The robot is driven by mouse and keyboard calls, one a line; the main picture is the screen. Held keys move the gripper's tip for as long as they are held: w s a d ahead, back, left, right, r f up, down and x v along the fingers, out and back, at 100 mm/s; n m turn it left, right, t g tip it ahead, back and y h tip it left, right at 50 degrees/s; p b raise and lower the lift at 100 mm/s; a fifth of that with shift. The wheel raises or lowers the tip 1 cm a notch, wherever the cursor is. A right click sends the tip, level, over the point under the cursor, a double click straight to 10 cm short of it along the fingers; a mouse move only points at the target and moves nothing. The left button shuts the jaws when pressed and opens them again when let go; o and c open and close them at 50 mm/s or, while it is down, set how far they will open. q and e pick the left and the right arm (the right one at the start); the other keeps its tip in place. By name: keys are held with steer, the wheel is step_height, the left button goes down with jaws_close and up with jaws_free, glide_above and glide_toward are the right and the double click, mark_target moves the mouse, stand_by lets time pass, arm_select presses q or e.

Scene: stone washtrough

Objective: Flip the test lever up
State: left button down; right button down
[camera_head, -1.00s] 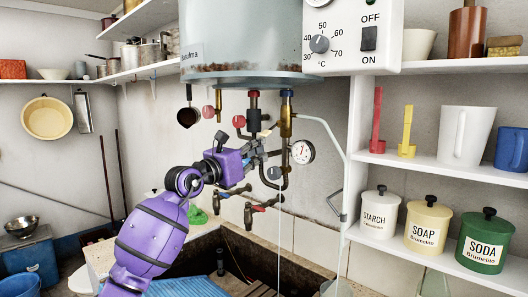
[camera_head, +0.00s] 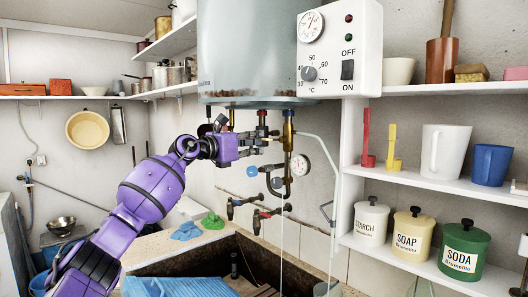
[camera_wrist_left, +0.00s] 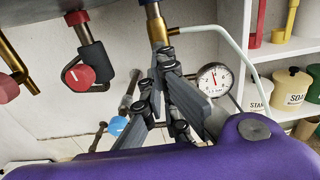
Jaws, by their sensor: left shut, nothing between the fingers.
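My left gripper (camera_head: 270,141) is shut and empty, just below the tank, beside the brass fitting (camera_head: 288,128) of the right-hand pipe. In the left wrist view, its fingertips (camera_wrist_left: 167,57) are close beneath that brass fitting (camera_wrist_left: 155,24); I cannot tell whether they touch it. I cannot make out the test lever for certain; the fingers cover part of the pipework. A blue round knob (camera_head: 252,172) is below the gripper, and it also shows in the left wrist view (camera_wrist_left: 117,125). My right gripper is not in view.
A pressure gauge (camera_head: 301,165) is close to the right of the gripper. The tank (camera_head: 247,55) hangs right above. Red knobs (camera_wrist_left: 80,75) are at left in the wrist view. Two taps (camera_head: 265,216) and a stone trough (camera_head: 300,262) lie below. Shelves with canisters (camera_head: 412,232) are at right.

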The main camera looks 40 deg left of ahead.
arm_select(q)
steer(key=shift+r, duration=0.45)
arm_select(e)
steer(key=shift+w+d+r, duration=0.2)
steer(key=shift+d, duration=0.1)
arm_select(q)
steer(key=shift+a, duration=0.15)
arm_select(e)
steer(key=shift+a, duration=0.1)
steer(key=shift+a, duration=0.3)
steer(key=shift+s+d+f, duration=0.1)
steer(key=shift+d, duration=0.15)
